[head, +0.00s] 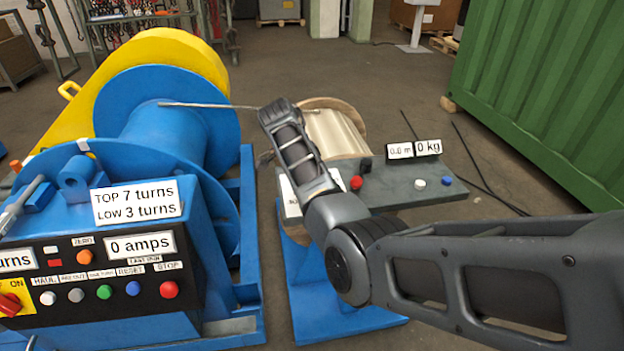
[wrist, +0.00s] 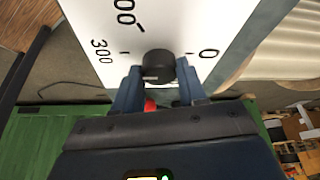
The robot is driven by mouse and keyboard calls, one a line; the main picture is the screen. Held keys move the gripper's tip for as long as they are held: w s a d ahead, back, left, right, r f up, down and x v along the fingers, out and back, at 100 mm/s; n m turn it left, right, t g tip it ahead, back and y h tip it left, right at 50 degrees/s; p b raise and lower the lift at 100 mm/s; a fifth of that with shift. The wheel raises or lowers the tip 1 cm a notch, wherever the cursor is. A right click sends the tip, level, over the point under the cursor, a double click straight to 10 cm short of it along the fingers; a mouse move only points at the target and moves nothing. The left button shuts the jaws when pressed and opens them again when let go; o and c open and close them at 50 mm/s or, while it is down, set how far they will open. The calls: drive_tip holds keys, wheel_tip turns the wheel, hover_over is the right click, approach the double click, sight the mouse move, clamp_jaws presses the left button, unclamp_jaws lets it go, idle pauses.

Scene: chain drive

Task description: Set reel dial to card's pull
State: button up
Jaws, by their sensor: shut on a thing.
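In the wrist view my gripper (wrist: 159,76) is shut on a black round dial knob (wrist: 158,64), one finger on each side. The knob sits on a white dial face (wrist: 180,22) with black marks. I read 0 to its right and 300 to its left; another number is cut off at the top. A pale line shows on the knob's lower left. In the head view my arm covers the dial and my fingers. The reel (head: 337,135) with pale winding stands behind my arm. A white card (head: 137,201) reads TOP 7 turns, LOW 3 turns; it shows no pull.
The blue winch (head: 130,130) with its button panel (head: 95,275) stands left. The reel's grey bench (head: 405,190) carries red, white and blue buttons and readouts of 0.0 m (head: 400,151) and 0 kg (head: 428,147). A green container (head: 550,100) stands right; dark cables lie on the floor.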

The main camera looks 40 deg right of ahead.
drive_tip(key=o, duration=1.1)
drive_tip(key=shift+c, duration=0.2)
drive_tip(key=v, duration=0.8)
drive_tip(key=shift+b, duration=0.4)
drive_tip(key=shift+s+d+f, duration=0.1)
